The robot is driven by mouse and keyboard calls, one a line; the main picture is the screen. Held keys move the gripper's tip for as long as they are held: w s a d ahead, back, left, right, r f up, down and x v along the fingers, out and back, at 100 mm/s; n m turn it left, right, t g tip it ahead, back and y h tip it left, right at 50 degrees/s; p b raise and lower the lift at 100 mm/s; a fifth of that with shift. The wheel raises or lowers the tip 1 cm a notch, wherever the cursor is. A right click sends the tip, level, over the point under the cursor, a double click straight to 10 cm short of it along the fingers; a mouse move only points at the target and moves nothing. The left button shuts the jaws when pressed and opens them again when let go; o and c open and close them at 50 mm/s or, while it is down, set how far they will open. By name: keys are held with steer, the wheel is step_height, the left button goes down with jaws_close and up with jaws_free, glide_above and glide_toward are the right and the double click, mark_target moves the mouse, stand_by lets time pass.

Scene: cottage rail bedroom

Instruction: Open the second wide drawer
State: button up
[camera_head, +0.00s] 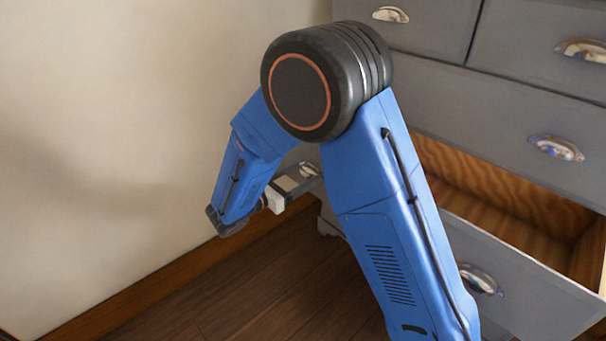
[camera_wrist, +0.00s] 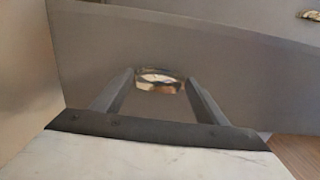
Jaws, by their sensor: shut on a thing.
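The grey second wide drawer (camera_head: 535,290) stands pulled out, its bare wooden inside (camera_head: 500,195) showing under the closed wide drawer above. Its right cup handle (camera_head: 480,280) is free. My gripper (camera_head: 311,172) is low at the drawer's left end, partly hidden behind my blue arm. In the wrist view, my gripper (camera_wrist: 160,82) has its two fingers on either side of a shiny cup handle (camera_wrist: 158,77) on the grey front, and it is shut on this handle. The exact finger contact is hard to see.
The first wide drawer (camera_head: 500,110) is closed, with a cup handle (camera_head: 556,148). Two smaller closed drawers (camera_head: 435,22) sit above it. A cream wall (camera_head: 120,130) stands close on the left. Dark wooden floor (camera_head: 250,285) lies open in front.

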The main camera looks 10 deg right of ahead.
steer(key=o, duration=1.3)
steer(key=v, duration=1.7)
steer(key=shift+s+a, duration=0.1)
steer(key=shift+a, duration=0.05)
